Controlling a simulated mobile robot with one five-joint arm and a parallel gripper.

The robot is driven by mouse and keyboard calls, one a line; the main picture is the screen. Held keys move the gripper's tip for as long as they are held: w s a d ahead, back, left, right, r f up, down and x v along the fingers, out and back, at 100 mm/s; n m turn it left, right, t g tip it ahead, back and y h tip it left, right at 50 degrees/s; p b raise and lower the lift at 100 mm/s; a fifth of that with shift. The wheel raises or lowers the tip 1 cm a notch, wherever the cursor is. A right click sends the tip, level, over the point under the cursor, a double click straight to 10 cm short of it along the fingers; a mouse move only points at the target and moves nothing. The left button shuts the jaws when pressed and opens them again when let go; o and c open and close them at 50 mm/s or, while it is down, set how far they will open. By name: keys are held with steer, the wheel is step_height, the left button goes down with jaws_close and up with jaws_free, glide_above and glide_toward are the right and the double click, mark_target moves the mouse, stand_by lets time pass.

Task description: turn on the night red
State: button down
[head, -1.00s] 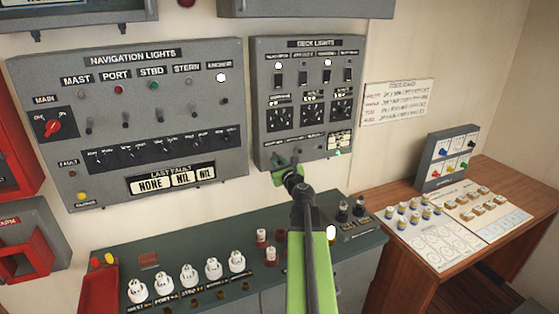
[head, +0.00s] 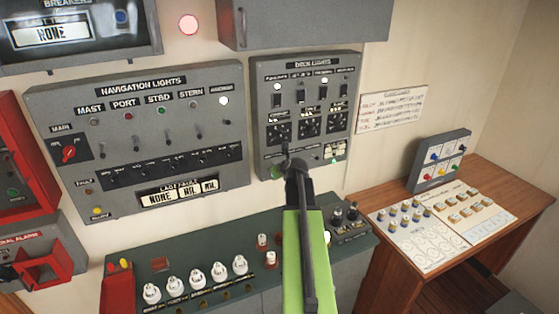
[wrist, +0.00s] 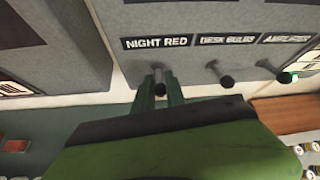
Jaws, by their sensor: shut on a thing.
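The grey deck lights panel (head: 350,115) hangs on the wall. In the wrist view its lower edge carries the NIGHT RED label (wrist: 157,42), with a small dark toggle (wrist: 159,76) below it. My gripper (wrist: 158,90) is shut on this toggle, one finger on each side. In the head view my gripper (head: 281,169) is at the panel's lower left corner, and my arm hides part of the area. A round lamp (head: 188,24) high on the wall glows pinkish red.
Two more toggles, desk bulbs (wrist: 218,76) and another (wrist: 270,68), stand just right of the held one. The navigation lights panel (head: 70,200) is left. A green console (head: 190,251) and a wooden desk (head: 467,244) lie below.

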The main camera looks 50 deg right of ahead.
steer(key=shift+d+r+g+p, duration=0.15)
steer(key=shift+r+g+p, duration=0.2)
steer(key=shift+g+p, duration=0.4)
steer(key=shift+f+y, duration=0.15)
steer(key=shift+y, duration=0.15)
steer(key=c, duration=1.5)
jaws_free()
steer(key=shift+c, duration=0.2)
steer(key=shift+p, duration=0.35)
steer(key=p+v, duration=0.4)
steer(key=v, duration=0.3)
steer(key=shift+s+p, duration=0.2)
steer(key=shift+p, duration=0.15)
